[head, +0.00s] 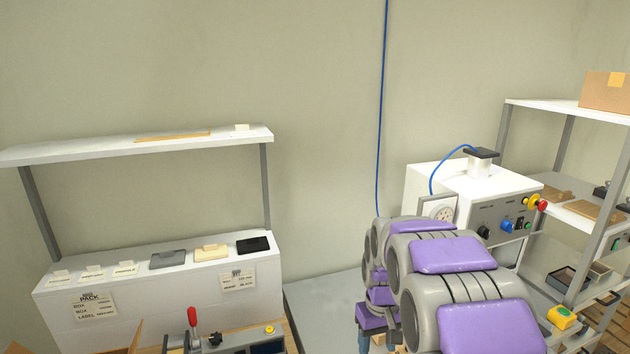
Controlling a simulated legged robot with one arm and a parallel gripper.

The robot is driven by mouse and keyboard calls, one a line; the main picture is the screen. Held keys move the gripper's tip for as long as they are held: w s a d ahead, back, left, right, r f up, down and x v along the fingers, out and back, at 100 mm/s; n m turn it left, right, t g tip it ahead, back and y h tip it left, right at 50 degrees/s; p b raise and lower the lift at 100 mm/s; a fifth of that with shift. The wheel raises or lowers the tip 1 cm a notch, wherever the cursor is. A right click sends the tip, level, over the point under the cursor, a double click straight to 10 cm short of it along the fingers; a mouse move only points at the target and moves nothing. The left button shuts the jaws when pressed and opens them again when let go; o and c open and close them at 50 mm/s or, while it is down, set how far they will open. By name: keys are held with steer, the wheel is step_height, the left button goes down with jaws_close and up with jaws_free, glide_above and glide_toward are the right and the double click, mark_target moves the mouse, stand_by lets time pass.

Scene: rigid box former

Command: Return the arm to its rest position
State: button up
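My arm (440,275), grey with purple pads, reaches up from the bottom right of the head view toward the machine. Its links are bunched together and cover part of the white machine's front and lower left.
A white machine (440,180) with knobs and a red button stands behind my arm. A shelf rack (565,110) with a cardboard box (605,92) is at right. A white packing bench (160,290) with cards is at left. A red-handled clamp (193,318) stands at bottom left.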

steer(key=s+r+m+g+b, duration=0.1)
steer(key=s+m+b, duration=0.1)
steer(key=s, duration=3.2)
steer(key=shift+s+r+m, duration=0.15)
steer(key=shift+s+m, duration=0.05)
steer(key=shift+m, duration=0.1)
